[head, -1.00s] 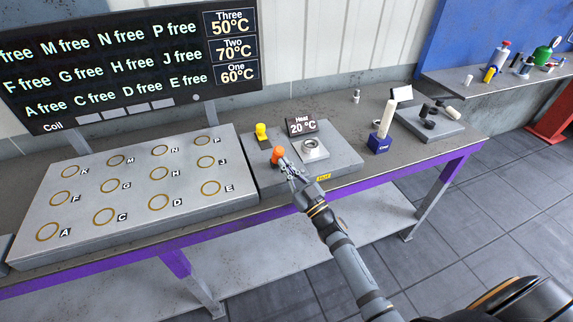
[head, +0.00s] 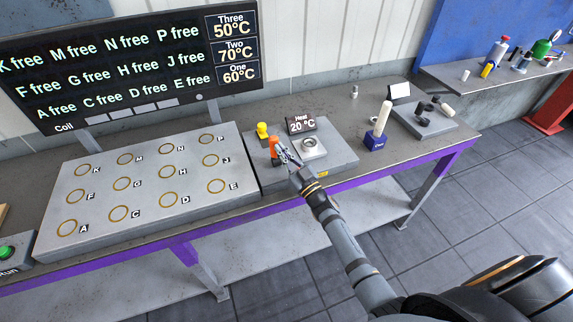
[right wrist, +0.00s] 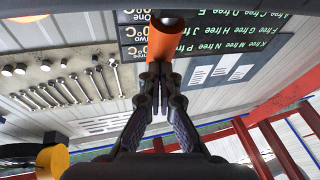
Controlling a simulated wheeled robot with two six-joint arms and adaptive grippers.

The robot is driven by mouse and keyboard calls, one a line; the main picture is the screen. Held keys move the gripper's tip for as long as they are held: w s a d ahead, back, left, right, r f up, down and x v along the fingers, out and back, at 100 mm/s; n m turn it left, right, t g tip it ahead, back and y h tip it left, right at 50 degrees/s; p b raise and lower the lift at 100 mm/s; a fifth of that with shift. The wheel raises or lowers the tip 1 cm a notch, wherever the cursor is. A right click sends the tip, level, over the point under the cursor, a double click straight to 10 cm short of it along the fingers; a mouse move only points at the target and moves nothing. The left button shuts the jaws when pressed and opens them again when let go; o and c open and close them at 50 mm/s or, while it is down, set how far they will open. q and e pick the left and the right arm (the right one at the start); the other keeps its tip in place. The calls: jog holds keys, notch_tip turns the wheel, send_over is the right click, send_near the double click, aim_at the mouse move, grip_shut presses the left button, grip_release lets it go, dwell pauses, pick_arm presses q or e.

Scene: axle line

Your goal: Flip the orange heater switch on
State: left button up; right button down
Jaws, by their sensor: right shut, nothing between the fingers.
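The orange heater switch (head: 274,146) stands on the grey heater box (head: 340,157), left of the small display reading "Heat 20 °C" (head: 301,125). My right gripper (head: 284,156) is shut and empty, with its fingertips at the switch's right side. In the right wrist view the orange switch (right wrist: 165,40) is just beyond the closed fingertips (right wrist: 157,68); whether they touch cannot be told. My left gripper is not in view.
A yellow knob (head: 262,130) stands behind the switch. A metal ring socket (head: 311,145) is on the box to the right. The plate with lettered rings (head: 145,210) lies to the left. A blue holder with a white stick (head: 377,139) stands right.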

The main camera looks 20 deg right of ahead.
jog(key=shift+w+r, duration=0.2)
jog(key=shift+w, duration=0.65)
